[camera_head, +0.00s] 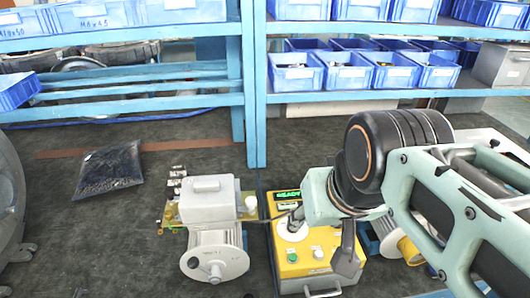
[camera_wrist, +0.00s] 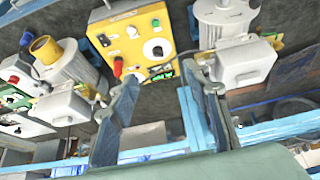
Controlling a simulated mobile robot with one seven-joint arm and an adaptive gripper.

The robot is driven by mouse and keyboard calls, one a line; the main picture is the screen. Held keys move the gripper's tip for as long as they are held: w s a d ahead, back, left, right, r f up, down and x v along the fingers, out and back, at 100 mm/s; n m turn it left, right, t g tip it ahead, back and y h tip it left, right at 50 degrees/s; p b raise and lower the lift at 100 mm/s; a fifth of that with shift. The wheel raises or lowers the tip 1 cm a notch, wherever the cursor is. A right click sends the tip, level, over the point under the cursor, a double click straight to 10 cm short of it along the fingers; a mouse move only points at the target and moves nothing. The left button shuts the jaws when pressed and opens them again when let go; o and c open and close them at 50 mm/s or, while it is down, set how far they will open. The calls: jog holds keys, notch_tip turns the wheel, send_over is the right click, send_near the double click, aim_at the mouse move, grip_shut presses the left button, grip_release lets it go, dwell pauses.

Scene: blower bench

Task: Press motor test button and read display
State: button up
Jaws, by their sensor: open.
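A yellow test box (camera_head: 310,268) stands on the bench, partly hidden by my arm in the head view. Its small display (camera_head: 288,196) shows green letters that read READY. A green button (camera_head: 292,257) is on its front panel, and it also shows in the wrist view (camera_wrist: 155,22). The wrist view also shows the box's yellow face (camera_wrist: 130,48), a white dial, a black knob and a red part. My gripper (camera_head: 318,246) is open and empty over the box; its two fingers (camera_wrist: 160,80) stand apart in the wrist view. I cannot tell whether a finger touches the panel.
A grey motor unit (camera_head: 215,240) stands close on the left of the box. Another motor with a yellow end (camera_head: 408,250) is on the right, partly behind my arm. A black bag (camera_head: 110,168) lies at left. Blue shelving (camera_head: 250,90) with bins stands behind. The bench between bag and motor is clear.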

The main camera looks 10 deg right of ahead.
grip_shut()
dwell(1.4)
